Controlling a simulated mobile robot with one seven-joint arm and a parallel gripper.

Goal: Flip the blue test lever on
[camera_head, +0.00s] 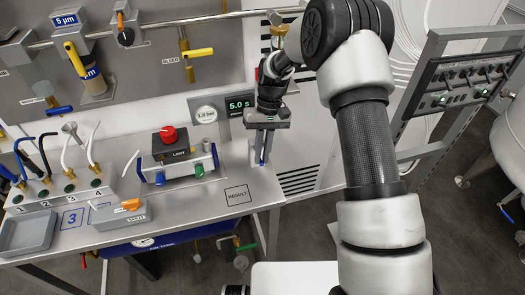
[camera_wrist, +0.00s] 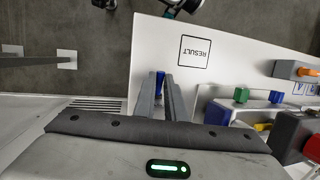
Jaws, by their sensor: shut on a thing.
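My gripper (camera_head: 261,150) points down at the right end of the bench, beside the pressure gauge and timer display. Its fingers are close together on a narrow blue part, which shows in the head view (camera_head: 262,158) and between the fingertips in the wrist view (camera_wrist: 159,82). My gripper also shows in the wrist view (camera_wrist: 163,90). The fingers hide most of the blue part, so I cannot tell its full shape or its position as a lever.
The timer display (camera_head: 239,105) reads 5.0 s, next to a round gauge (camera_head: 207,114). Left of my gripper stands a box with a red knob (camera_head: 168,135) marked LIMIT. The bench around the RESULT square (camera_head: 238,194) is clear. A numbered hose manifold (camera_head: 62,188) stands at the left.

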